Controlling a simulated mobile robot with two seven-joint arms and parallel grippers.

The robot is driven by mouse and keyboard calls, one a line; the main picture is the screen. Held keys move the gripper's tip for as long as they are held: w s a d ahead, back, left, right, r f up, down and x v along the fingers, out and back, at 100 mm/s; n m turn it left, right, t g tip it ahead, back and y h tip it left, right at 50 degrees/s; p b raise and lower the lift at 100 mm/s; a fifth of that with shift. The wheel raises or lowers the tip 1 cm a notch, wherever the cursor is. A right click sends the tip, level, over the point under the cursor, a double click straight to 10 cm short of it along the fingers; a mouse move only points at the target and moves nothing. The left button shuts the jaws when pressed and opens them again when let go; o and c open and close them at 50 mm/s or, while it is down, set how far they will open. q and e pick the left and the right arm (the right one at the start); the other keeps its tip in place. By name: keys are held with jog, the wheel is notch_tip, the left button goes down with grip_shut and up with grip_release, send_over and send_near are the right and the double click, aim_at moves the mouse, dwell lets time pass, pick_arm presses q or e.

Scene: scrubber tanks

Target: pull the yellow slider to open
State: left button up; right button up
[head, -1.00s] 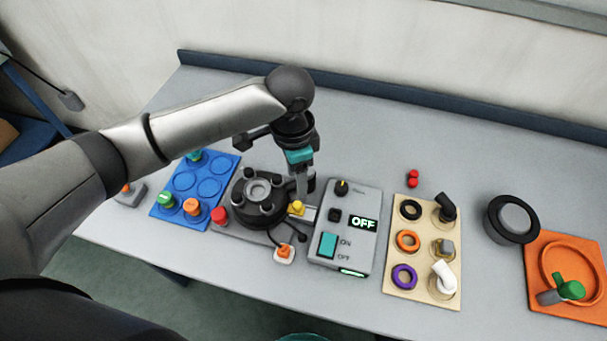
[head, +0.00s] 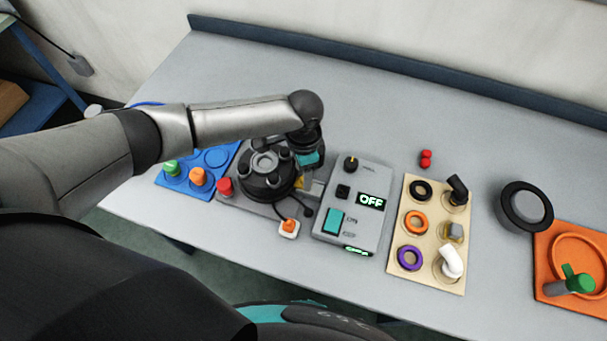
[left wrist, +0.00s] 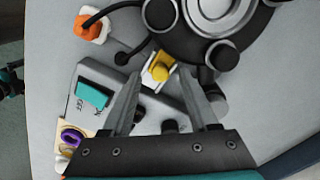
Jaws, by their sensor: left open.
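The small yellow slider (left wrist: 158,70) sits on a light metal strip beside the round black tank unit (left wrist: 205,35). In the head view only a sliver of the yellow slider (head: 300,182) shows beside my gripper. My left gripper (left wrist: 160,80) is open, with its two fingers pointing at the slider, one on each side of it in the wrist picture. I cannot tell whether either finger touches it. In the head view my left gripper (head: 306,178) is low between the tank unit and the grey control box. A dark and teal part at the wrist view's left edge may be my right gripper; its jaws are unclear.
The grey control box (head: 372,178) reads OFF, right of the gripper. A red knob (head: 225,187) and an orange plug (head: 289,227) lie near the tank unit. A beige board (head: 433,225) with rings is further right. The rear table is mostly clear.

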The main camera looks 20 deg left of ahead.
pick_arm(q)
jog(key=shift+f, duration=0.8)
grip_shut()
dwell(1.0)
